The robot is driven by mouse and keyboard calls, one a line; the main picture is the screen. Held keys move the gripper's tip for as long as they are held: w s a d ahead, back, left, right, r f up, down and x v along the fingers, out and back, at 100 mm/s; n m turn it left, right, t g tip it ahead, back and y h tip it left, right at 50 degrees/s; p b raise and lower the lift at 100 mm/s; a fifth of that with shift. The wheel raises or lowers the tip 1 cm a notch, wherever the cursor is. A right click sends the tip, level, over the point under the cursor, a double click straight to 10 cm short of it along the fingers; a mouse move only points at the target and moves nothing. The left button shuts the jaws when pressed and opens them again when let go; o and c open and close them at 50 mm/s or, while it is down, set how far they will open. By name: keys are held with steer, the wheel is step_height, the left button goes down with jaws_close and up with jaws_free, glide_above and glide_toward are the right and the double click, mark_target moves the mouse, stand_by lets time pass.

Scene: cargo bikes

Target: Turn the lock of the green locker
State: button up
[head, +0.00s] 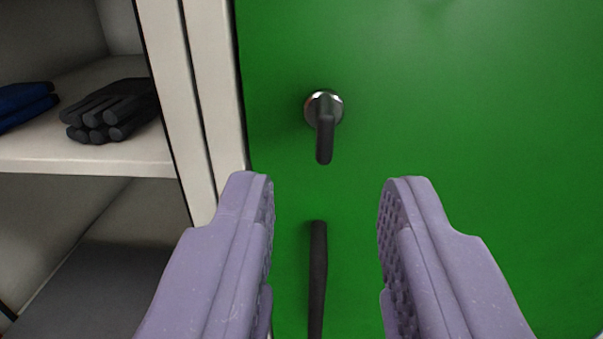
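The green locker door (480,110) fills the middle and right of the head view and looks closed. Its lock (324,125) is a dark lever on a round metal collar, with the lever pointing straight down. A dark vertical bar (318,275) shows below the lock, between my fingers; its lower end is cut off by the frame. My gripper (325,190) is open and empty, with its two lilac fingers wide apart. The fingertips appear below the lock lever in the picture, one to each side of it, and do not touch it.
A pale locker frame post (190,100) stands along the door's left edge, close to my left finger in the picture. Left of it is an open shelf (90,160) with a dark grey bundle (112,110) and a folded blue item (25,105). The door surface right of the lock is clear.

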mark_target(325, 139)
steer(key=w+b, duration=0.1)
steer(key=w, duration=0.5)
steer(key=shift+w+a, duration=0.1)
steer(key=shift+w, duration=0.25)
jaws_close()
